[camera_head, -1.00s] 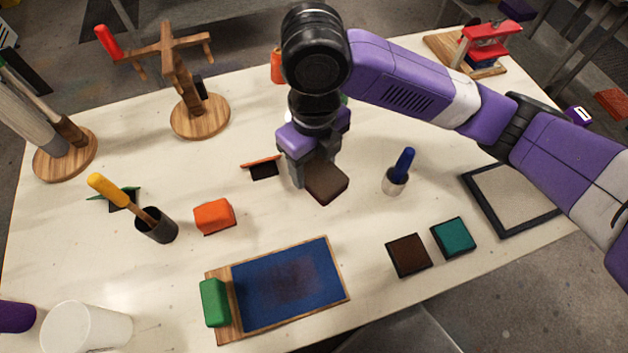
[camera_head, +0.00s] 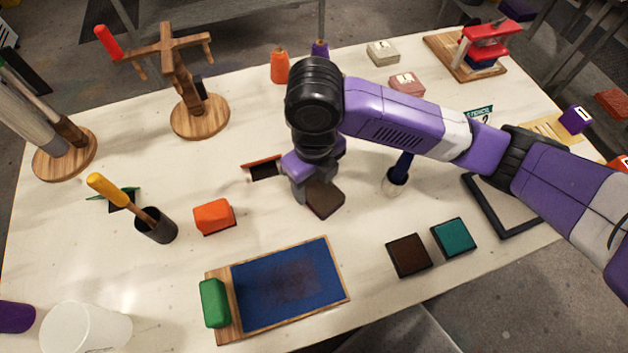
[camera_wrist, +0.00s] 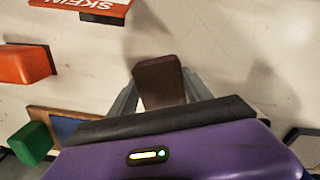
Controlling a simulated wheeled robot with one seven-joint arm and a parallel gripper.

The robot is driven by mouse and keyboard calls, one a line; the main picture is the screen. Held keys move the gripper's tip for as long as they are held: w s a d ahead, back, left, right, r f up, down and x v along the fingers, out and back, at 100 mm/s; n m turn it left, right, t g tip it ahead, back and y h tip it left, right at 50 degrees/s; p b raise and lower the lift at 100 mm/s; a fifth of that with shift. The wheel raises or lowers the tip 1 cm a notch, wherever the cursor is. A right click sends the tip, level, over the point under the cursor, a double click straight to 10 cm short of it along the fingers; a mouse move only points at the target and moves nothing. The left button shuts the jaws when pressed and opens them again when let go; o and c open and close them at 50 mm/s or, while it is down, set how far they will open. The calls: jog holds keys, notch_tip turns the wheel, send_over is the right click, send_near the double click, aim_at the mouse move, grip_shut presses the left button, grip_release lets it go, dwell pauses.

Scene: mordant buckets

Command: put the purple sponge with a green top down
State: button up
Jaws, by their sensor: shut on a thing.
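My gripper (camera_head: 312,190) is shut on a dark brown block (camera_head: 325,200) over the middle of the pale table. In the wrist view the block (camera_wrist: 160,82) sits between the two grey fingers of the gripper (camera_wrist: 162,92). Its visible faces look brown; I see no purple body or green top on it. I cannot tell whether its underside touches the table. A teal-topped block (camera_head: 453,236) and a dark brown-topped block (camera_head: 409,255) lie to the right, nearer the front edge. A green block (camera_head: 214,302) lies on the wooden edge of a blue board (camera_head: 290,285).
An orange block (camera_head: 214,216) is left of my gripper, and a small orange-edged sign (camera_head: 263,168) is close behind-left. A blue-handled tool in a cup (camera_head: 396,178) and a black-framed panel (camera_head: 500,205) stand right. Bare table (camera_head: 365,225) lies around the held block.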

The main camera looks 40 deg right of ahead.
aim_at(314, 185)
jog(key=o, duration=1.2)
jog(key=shift+r, duration=0.1)
notch_tip(314, 185, up, 12)
jog(key=shift+r+p, duration=0.1)
jog(key=shift+p, duration=0.3)
